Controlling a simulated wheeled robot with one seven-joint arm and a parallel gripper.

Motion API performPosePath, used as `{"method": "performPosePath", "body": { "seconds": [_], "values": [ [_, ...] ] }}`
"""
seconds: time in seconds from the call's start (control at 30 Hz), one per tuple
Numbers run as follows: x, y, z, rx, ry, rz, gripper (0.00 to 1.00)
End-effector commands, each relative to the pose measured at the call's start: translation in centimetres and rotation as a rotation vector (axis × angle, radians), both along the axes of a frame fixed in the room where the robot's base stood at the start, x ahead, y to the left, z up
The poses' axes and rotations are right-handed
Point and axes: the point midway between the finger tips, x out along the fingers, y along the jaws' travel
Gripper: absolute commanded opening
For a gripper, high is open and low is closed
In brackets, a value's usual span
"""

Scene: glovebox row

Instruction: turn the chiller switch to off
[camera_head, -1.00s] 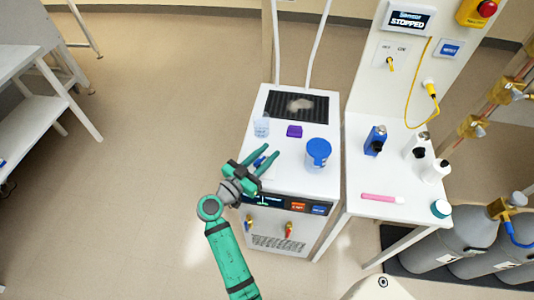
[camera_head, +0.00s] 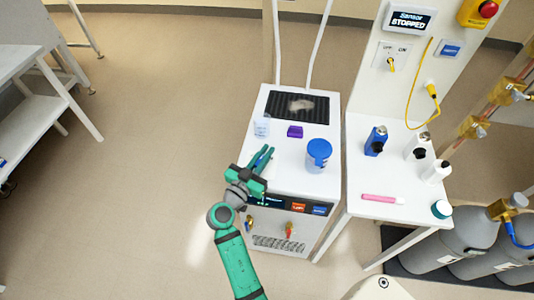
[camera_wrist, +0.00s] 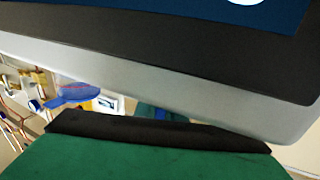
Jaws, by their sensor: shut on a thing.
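The chiller is the white box (camera_head: 284,183) in the middle of the head view, with a dark front panel that has a lit display, an orange button (camera_head: 299,208) and a blue button (camera_head: 320,210). My green gripper (camera_head: 264,156) is over the chiller's front left top edge, its fingers close together on a small blue thing that they mostly hide. I cannot tell whether that thing is the switch. A switch plate marked OFF and ON with a yellow lever (camera_head: 391,64) is on the white upright panel. The wrist view shows a green finger (camera_wrist: 150,155) below a close dark panel (camera_wrist: 190,50).
On the chiller stand a blue-lidded jar (camera_head: 318,154), a purple block (camera_head: 295,132) and a clear beaker (camera_head: 262,126). The side table holds several bottles and a pink marker (camera_head: 382,198). Grey gas cylinders (camera_head: 474,246) stand at lower right.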

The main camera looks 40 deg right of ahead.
Motion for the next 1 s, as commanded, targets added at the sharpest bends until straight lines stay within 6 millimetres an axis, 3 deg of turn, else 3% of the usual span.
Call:
{"method": "performPosePath", "body": {
  "seconds": [0.5, 1.0],
  "values": [
    [1.0, 0.7, -0.1, 0.0, 0.0, 0.296, 0.0],
    [1.3, 0.9, 0.0, 0.0, 0.0, 0.348, 0.0]
  ]
}}
